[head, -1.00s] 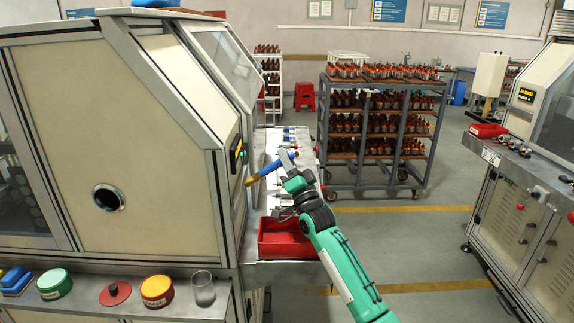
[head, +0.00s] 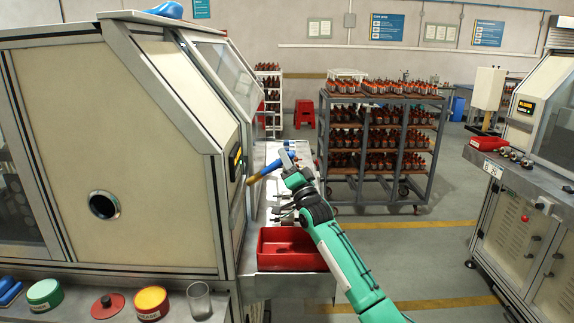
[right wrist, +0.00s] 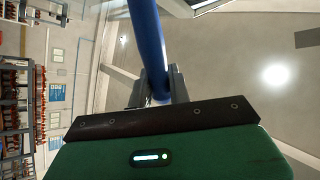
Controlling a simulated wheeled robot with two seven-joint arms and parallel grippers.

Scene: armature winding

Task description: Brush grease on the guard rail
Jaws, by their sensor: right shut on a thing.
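My right gripper (head: 293,174) is shut on a brush with a blue handle (head: 287,158). It holds the brush tilted, above the metal ledge beside the beige machine. The brush's lower end (head: 257,175) points left toward the machine's side; I cannot tell whether it touches anything. In the right wrist view, the blue handle (right wrist: 147,45) passes between the dark fingers. I cannot tell clearly which part is the guard rail. My left gripper is not in view.
A red tray (head: 290,263) sits on the ledge below my right gripper. A red lid (head: 107,306), a green tin (head: 44,293) and a clear glass (head: 199,299) share the bench. A loaded cart (head: 381,178) stands behind. The floor to the right is open.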

